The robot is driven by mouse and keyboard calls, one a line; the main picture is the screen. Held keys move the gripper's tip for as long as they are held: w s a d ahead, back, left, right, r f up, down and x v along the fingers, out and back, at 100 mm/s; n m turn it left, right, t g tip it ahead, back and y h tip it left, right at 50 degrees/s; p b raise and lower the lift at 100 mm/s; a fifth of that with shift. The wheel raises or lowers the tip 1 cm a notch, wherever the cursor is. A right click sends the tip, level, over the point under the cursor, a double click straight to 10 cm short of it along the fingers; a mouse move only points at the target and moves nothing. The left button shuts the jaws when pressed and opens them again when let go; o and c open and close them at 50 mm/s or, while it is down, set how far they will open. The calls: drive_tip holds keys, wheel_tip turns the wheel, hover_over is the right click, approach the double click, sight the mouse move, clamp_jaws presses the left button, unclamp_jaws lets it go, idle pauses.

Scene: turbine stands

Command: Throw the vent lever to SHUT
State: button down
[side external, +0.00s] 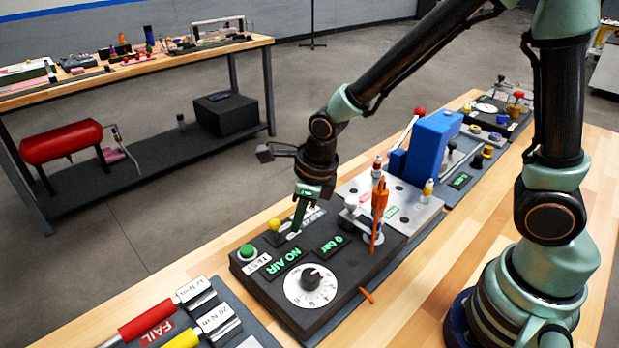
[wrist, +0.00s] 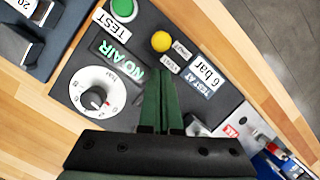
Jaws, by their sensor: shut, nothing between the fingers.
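A dark test panel (side external: 262,278) lies on the wooden bench and also shows in the wrist view (wrist: 68,72). A yellow ball knob (side external: 274,225), which looks like the vent lever's end, stands near its far edge; the wrist view shows it from above (wrist: 161,41). Small white labels (wrist: 180,49) sit beside the knob, too blurred to read surely. The lever's shaft and setting cannot be made out. My gripper (side external: 298,230) points down over the panel, shut and empty. In the wrist view its green fingertips (wrist: 159,72) are just below the knob, apart from it.
The panel carries a green TEST button (side external: 247,252), a NO AIR display (side external: 282,265), a white dial (side external: 310,284) and a "0 bar" display (side external: 332,245). An orange tool (side external: 379,208) stands upright right of my gripper. A blue block (side external: 431,145) rises farther back.

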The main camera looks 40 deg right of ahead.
sight(286, 237)
drive_tip(key=shift+w+a, duration=0.4)
drive_tip(key=shift+w, duration=0.15)
drive_tip(key=shift+w+r, duration=0.2)
drive_tip(key=shift+w, duration=0.45)
idle(0.3)
drive_tip(key=shift+w+r, duration=0.1)
drive_tip(key=shift+w, duration=0.4)
drive_tip(key=shift+s, duration=0.2)
drive_tip(key=shift+s+f, duration=0.3)
drive_tip(key=shift+s, duration=0.25)
